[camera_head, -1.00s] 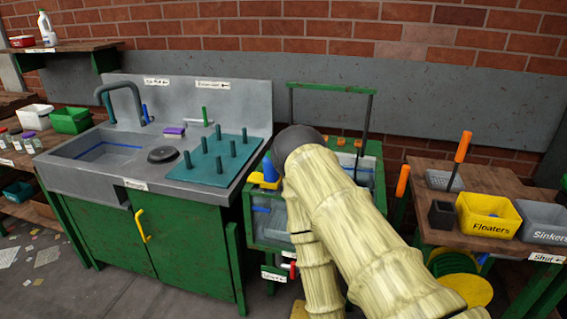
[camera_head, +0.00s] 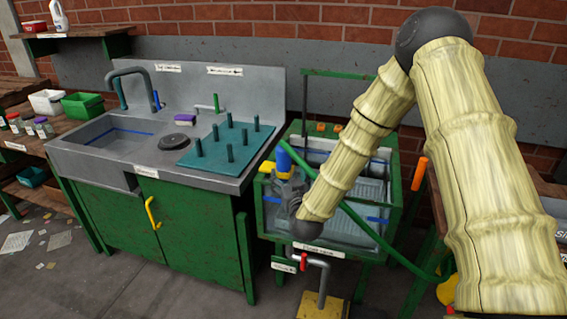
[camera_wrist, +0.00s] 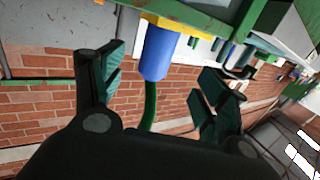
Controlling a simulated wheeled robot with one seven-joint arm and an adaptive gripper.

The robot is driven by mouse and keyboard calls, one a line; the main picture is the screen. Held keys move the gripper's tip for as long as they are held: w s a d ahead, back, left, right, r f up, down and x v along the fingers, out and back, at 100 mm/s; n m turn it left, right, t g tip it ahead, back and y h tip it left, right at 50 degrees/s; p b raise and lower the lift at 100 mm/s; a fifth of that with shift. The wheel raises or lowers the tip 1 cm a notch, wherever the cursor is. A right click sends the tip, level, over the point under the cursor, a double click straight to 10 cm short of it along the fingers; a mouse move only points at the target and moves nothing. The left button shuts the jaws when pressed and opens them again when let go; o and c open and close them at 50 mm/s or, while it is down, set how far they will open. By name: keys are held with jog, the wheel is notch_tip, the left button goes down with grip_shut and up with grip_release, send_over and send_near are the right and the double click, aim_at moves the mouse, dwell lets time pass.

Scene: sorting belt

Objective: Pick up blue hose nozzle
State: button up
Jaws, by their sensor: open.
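The blue hose nozzle (camera_head: 283,159) sits upright in a yellow holder (camera_head: 266,167) at the left rim of the green-framed wash tank. In the wrist view, the nozzle (camera_wrist: 158,52) shows in the gap between my two fingers, below the yellow holder (camera_wrist: 181,26), with a green hose (camera_wrist: 150,105) running from it. My gripper (camera_wrist: 160,78) is open, a finger on each side with space around the nozzle, and I see no contact. In the head view, my gripper (camera_head: 287,186) is close beside the nozzle, and my wrist partly hides the tank behind.
The green hose (camera_head: 375,238) loops to the right. A sink counter (camera_head: 190,212) with a teal pegboard (camera_head: 225,152) stands close on the left.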

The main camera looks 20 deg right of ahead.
aim_at(285, 157)
jog(key=w, duration=0.1)
jog(key=w+r, duration=0.1)
jog(key=w, duration=0.1)
jog(key=w+d+p, duration=0.1)
jog(key=w, duration=0.1)
jog(key=shift+r, duration=0.2)
jog(key=shift+w+d+r+p, duration=0.15)
jog(key=shift+w+p, duration=0.35)
jog(key=shift+w, duration=1.1)
jog(key=shift+w+d+r+p, duration=0.15)
jog(key=shift+w+p, duration=0.35)
jog(key=shift+w, duration=1.05)
jog(key=shift+f, duration=0.1)
jog(key=c, duration=1.2)
jog(key=shift+r+b, duration=1)
jog(key=shift+r, duration=4)
